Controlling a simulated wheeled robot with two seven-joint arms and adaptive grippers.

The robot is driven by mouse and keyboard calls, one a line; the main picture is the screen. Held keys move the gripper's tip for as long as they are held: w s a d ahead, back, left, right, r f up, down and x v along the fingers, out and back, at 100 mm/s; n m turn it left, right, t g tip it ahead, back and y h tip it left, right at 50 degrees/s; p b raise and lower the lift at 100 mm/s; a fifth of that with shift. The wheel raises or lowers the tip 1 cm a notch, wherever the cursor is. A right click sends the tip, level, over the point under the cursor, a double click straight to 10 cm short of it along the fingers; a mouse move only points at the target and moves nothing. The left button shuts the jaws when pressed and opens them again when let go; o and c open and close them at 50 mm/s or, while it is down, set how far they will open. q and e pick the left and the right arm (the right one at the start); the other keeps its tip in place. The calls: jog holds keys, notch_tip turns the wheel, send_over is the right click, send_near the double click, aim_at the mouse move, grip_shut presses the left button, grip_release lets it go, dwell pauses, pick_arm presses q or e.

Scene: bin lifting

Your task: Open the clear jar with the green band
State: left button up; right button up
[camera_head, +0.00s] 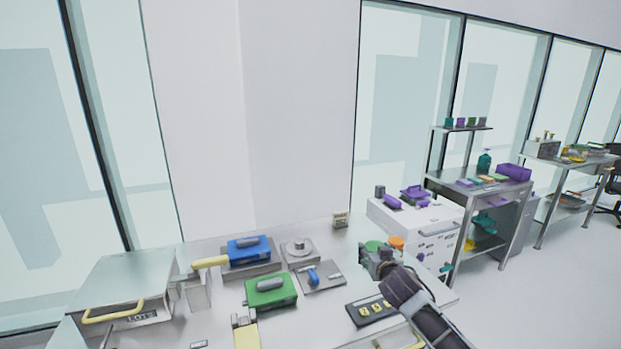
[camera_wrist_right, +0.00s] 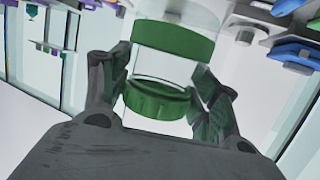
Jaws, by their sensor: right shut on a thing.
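The clear jar with the green band (camera_wrist_right: 176,38) fills the top middle of the right wrist view. A green ribbed lid (camera_wrist_right: 158,101) sits nearer the camera, with a clear section between it and the band. I cannot tell whether the lid still touches the jar. My right gripper (camera_wrist_right: 160,98) is shut on the lid, one finger on each side. In the head view my right gripper (camera_head: 370,256) is at the table's right part, with a green round top (camera_head: 374,246) just behind it. My left gripper is not in view.
An orange-topped container (camera_head: 396,242) stands close to my right gripper. A black tray with yellow marks (camera_head: 371,311) lies in front. A metal box (camera_head: 125,282) stands at left.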

jog(key=shift+y, duration=0.3)
jog(key=r, duration=0.2)
jog(key=s+r, duration=0.1)
jog(key=r, duration=0.2)
jog(key=s+a+r, duration=0.1)
jog(key=r, duration=0.2)
jog(key=shift+s, duration=0.1)
jog(key=s+d+f, duration=0.3)
jog(key=s+f, duration=1.3)
jog(key=f, duration=0.2)
jog(key=shift+f, duration=0.4)
jog(key=s+a+r+n+g+y, duration=0.1)
jog(key=a+n+y, duration=0.3)
jog(key=a, duration=0.4)
jog(key=s+a+r+n+g+y, duration=0.2)
jog(key=a+r+n+y, duration=0.2)
jog(key=a, duration=0.4)
jog(key=shift+s+y, duration=0.2)
jog(key=shift+y, duration=0.2)
jog(key=shift+r, duration=0.1)
